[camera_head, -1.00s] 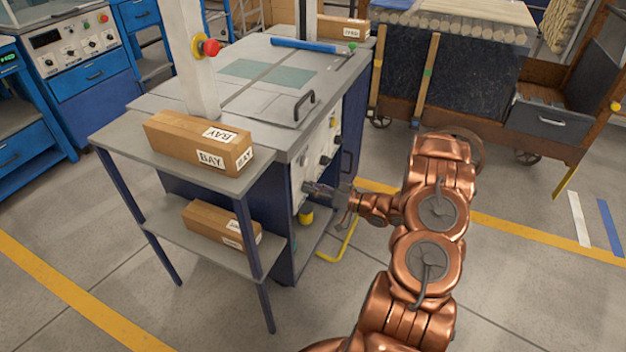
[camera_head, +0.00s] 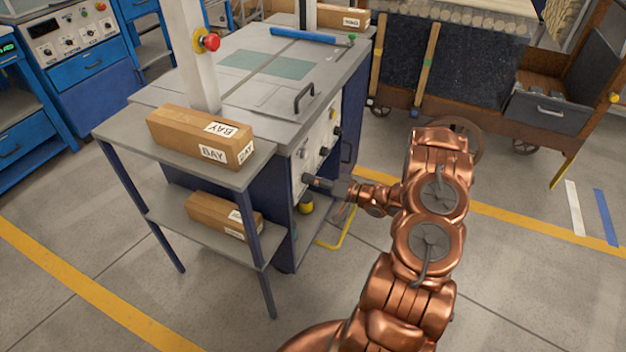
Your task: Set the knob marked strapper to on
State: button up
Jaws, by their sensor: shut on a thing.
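The strapping machine (camera_head: 240,95) stands at the centre, with a pale control panel (camera_head: 311,160) on its right side, seen at a steep angle. Dark knobs (camera_head: 324,152) stick out from this panel. My gripper (camera_head: 308,180) is at the lower part of the panel, pointing left, and is shut on a low knob there. The gripped knob is mostly hidden by the fingers. The labels and pointer positions are too small to read, so I cannot tell which knob is marked strapper.
A grey side table (camera_head: 130,140) at the machine's left holds a cardboard box (camera_head: 180,135), with another box (camera_head: 215,212) on its lower shelf. A red button (camera_head: 210,42) is on the white post. A wooden cart (camera_head: 490,100) stands behind.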

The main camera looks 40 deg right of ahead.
jog(key=o, duration=1.1)
jog(key=shift+o, duration=0.2)
jog(key=v, duration=1.2)
